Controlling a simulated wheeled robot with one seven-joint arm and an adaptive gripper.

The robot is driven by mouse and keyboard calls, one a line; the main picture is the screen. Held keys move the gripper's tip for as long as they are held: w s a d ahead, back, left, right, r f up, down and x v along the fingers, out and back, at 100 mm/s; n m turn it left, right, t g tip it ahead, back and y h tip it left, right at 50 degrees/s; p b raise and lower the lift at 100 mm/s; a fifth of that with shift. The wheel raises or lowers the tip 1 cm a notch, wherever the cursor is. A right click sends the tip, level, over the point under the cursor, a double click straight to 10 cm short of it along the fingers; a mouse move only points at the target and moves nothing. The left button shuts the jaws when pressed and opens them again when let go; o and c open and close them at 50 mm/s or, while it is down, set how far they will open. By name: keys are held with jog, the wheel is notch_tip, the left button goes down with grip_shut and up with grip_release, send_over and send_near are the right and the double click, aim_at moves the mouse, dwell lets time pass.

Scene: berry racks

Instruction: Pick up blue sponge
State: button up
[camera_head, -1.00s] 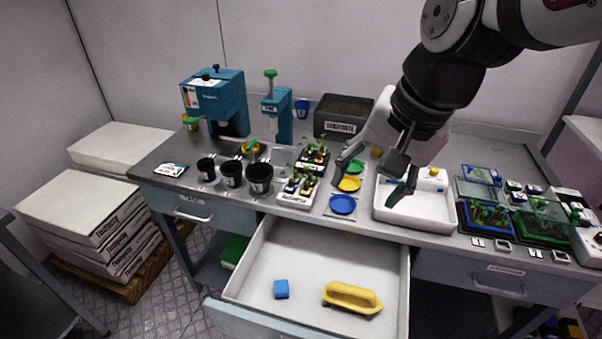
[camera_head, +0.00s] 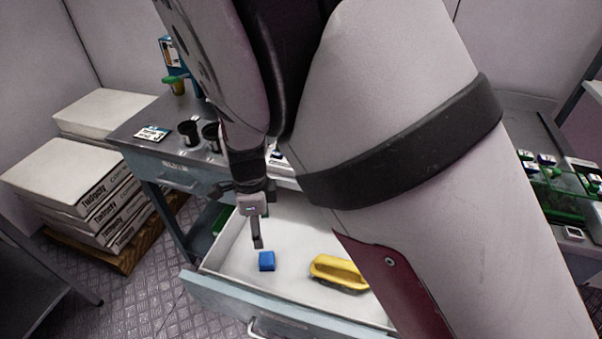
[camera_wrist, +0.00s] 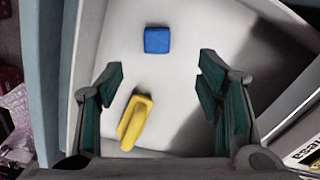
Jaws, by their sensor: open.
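The blue sponge (camera_head: 267,261) is a small block lying on the white floor of the open drawer (camera_head: 230,289). In the wrist view the blue sponge (camera_wrist: 157,40) lies ahead of the fingertips and between their lines, apart from both. My gripper (camera_head: 256,243) hangs over the drawer, just above and behind the sponge in the head view. In the wrist view my gripper (camera_wrist: 158,76) is open and empty, its two fingers wide apart. My own arm hides much of the bench and the drawer's right part in the head view.
A yellow brush-like object (camera_head: 338,272) lies in the drawer to the right of the sponge. In the wrist view this yellow object (camera_wrist: 136,122) sits between the fingers, lower down. The drawer walls bound the space. Black cups (camera_head: 189,133) stand on the bench.

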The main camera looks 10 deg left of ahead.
send_over(263, 258)
jog(key=f, duration=0.8)
jog(key=shift+w+f+b, duration=0.25)
jog(key=shift+w+b, duration=0.05)
jog(key=shift+w, duration=0.05)
jog(key=shift+s+f, duration=0.15)
jog(key=shift+f, duration=1.2)
jog(key=shift+s+f, duration=0.15)
jog(key=shift+f, duration=1.2)
jog(key=shift+a, duration=0.1)
jog(key=c, duration=0.9)
jog(key=shift+r, duration=0.15)
notch_tip(263, 258, up, 10)
jog(key=shift+f, duration=0.1)
